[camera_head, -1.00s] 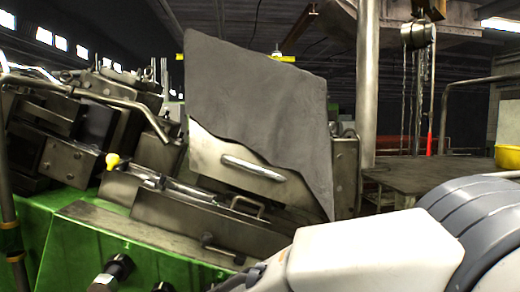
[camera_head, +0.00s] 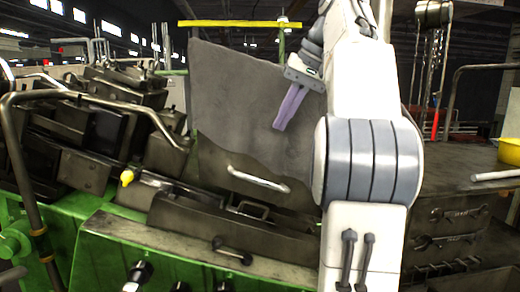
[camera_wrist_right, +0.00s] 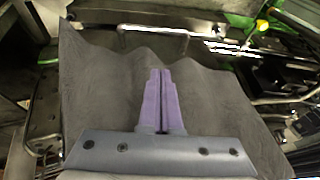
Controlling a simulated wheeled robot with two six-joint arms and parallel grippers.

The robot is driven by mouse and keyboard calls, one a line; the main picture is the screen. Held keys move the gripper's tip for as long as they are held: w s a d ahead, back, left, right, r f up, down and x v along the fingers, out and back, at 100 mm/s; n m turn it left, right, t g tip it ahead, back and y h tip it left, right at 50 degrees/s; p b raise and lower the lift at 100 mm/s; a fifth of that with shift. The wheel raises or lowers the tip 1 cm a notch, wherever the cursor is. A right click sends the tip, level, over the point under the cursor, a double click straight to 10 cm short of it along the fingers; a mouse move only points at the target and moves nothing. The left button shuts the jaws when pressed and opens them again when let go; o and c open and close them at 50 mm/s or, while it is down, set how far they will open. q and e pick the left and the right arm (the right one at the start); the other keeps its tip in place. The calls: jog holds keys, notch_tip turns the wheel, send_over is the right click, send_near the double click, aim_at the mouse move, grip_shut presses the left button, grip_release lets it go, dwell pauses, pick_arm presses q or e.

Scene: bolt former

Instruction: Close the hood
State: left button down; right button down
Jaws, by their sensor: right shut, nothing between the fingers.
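The hood (camera_head: 235,100) is a raised plate on the machine, covered in grey sheet material with a wavy lower edge. It stands steeply tilted in the head view. A silver bar handle (camera_head: 258,180) sits on its lower front. My right gripper (camera_head: 280,125), with purple fingers, is shut and empty in front of the hood's upper right part. In the right wrist view the shut fingers (camera_wrist_right: 158,75) point across the grey hood surface (camera_wrist_right: 95,105). I cannot tell whether they touch it. My left gripper is not in view.
The green machine body (camera_head: 100,250) has knobs along its front and a small yellow-tipped lever (camera_head: 127,177). A bent metal rail (camera_head: 90,95) crosses the left. A workbench (camera_head: 460,180) with a yellow bowl (camera_head: 510,150) stands at the right.

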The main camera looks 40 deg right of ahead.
jog(key=d, duration=0.1)
jog(key=b, duration=0.4)
send_near(268, 159)
jog(key=a+f, duration=0.4)
jog(key=f, duration=0.1)
jog(key=shift+s+a+f, duration=0.15)
jog(key=shift+a+f, duration=0.5)
jog(key=shift+f, duration=0.15)
jog(key=shift+s+a+f, duration=0.15)
jog(key=shift+a+f, duration=0.25)
jog(key=shift+f, duration=0.3)
